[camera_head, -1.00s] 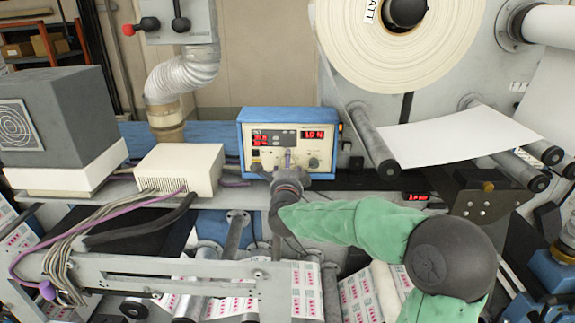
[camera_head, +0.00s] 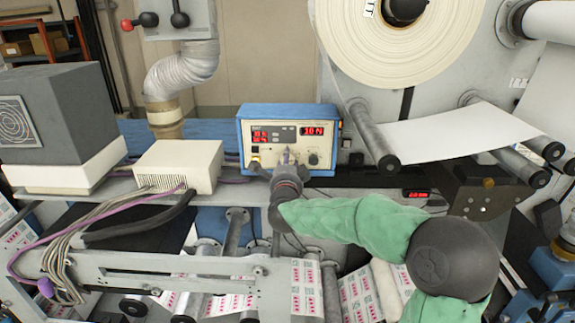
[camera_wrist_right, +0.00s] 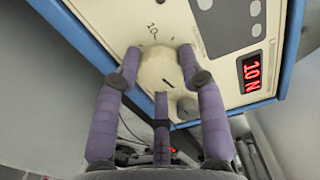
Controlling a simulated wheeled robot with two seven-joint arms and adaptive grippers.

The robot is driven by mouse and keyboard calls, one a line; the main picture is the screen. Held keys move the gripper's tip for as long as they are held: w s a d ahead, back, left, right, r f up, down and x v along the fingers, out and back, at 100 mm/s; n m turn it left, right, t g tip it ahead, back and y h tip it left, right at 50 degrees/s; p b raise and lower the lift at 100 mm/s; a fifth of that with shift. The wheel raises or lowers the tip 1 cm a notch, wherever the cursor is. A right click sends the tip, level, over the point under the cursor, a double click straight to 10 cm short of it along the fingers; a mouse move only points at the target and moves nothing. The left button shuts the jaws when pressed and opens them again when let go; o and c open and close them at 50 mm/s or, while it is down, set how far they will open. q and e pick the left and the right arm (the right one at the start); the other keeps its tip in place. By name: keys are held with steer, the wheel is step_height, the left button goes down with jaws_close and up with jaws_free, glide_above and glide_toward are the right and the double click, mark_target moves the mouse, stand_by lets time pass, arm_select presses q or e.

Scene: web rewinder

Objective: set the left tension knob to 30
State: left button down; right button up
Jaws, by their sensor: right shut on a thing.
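The blue-framed control box (camera_head: 288,118) with a cream front stands at the middle of the head view. It carries red displays and a row of knobs. My right gripper (camera_wrist_right: 160,72) is shut on a round cream knob (camera_wrist_right: 158,77) on that panel, its purple fingers on either side. A short dark line shows on the knob face, and a printed scale number stands beside it; the exact setting is unclear. In the head view my right gripper (camera_head: 287,157) covers the low middle of the panel. My left gripper is not in view.
A smaller grey knob (camera_wrist_right: 187,107) sits close to the gripped knob. A red display (camera_wrist_right: 252,72) is on the same panel. A cream vented box (camera_head: 180,167) stands left of the control box, and a large paper roll (camera_head: 405,40) hangs above right.

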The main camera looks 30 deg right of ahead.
steer(key=o, duration=1.1)
steer(key=shift+a, duration=0.1)
steer(key=shift+o, duration=0.2)
steer(key=shift+s, duration=0.1)
steer(key=v, duration=1.1)
steer(key=shift+s+a, duration=0.2)
steer(key=shift+s, duration=0.15)
steer(key=shift+f, duration=0.15)
